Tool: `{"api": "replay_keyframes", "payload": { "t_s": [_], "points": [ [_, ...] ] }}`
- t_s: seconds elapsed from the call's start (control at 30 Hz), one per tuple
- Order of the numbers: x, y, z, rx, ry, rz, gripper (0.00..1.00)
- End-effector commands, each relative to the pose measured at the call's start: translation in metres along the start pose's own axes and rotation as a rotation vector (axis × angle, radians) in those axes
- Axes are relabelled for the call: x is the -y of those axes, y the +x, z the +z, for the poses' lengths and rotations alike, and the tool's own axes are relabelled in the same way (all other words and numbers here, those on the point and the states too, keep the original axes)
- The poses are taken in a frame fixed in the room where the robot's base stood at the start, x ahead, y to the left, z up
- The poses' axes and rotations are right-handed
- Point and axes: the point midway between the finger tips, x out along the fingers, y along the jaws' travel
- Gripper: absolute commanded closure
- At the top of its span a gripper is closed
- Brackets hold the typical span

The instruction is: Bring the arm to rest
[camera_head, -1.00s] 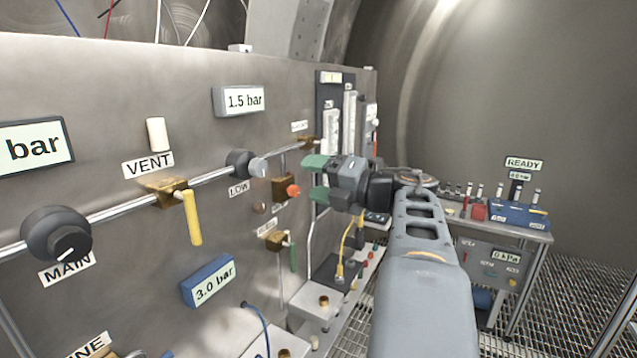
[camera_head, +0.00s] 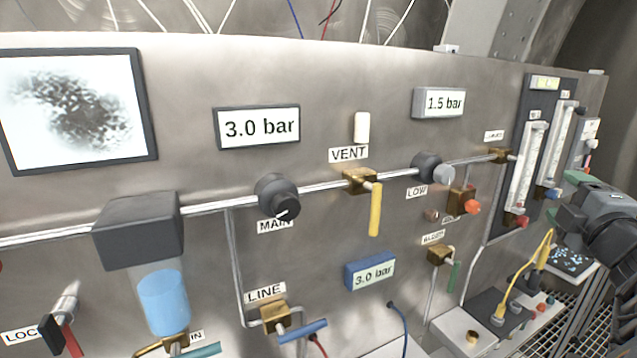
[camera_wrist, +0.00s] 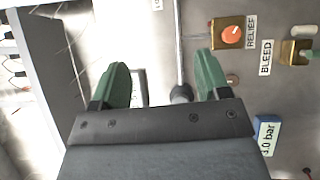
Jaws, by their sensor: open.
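My gripper (camera_head: 567,197) is at the right edge of the head view, partly cut off by the frame, in front of the right end of the steel panel (camera_head: 330,70). In the wrist view my gripper (camera_wrist: 160,88) shows two green fingers spread apart with nothing between them. The panel lies beyond the fingers there. The orange RELIEF knob (camera_wrist: 231,34) is to the right of the fingers, apart from them. My arm shows as a dark link at the lower right of the head view.
The panel carries the MAIN knob (camera_head: 278,198), the yellow VENT handle (camera_head: 375,210), the blue LINE handle (camera_head: 302,331) and two flowmeter tubes (camera_head: 527,165). A small bench (camera_head: 470,335) with a yellow cable juts out below at right. Grated floor shows at lower right.

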Motion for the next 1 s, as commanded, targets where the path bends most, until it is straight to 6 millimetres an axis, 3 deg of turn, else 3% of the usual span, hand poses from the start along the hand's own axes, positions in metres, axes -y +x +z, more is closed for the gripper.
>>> {"api": "replay_keyframes", "payload": {
  "t_s": [0.13, 0.27, 0.37, 0.4, 0.5, 0.6, 0.7, 0.8, 1.0],
  "points": [
    [0.038, -0.011, 0.038, 0.371, 0.336, -0.021, 0.31],
    [0.101, -0.034, 0.035, 0.654, 0.663, -0.131, 0.31],
    [0.16, -0.061, 0.003, 0.844, 0.904, -0.289, 0.31],
    [0.183, -0.073, -0.017, 0.908, 0.99, -0.371, 0.31],
    [0.228, -0.106, -0.069, 1.03, 1.142, -0.585, 0.31],
    [0.258, -0.138, -0.122, 1.093, 1.224, -0.796, 0.31],
    [0.276, -0.167, -0.17, 1.099, 1.251, -0.983, 0.31],
    [0.282, -0.182, -0.206, 1.029, 1.238, -1.091, 0.31],
    [0.278, -0.188, -0.234, 0.913, 1.18, -1.146, 0.31]
  ]
}}
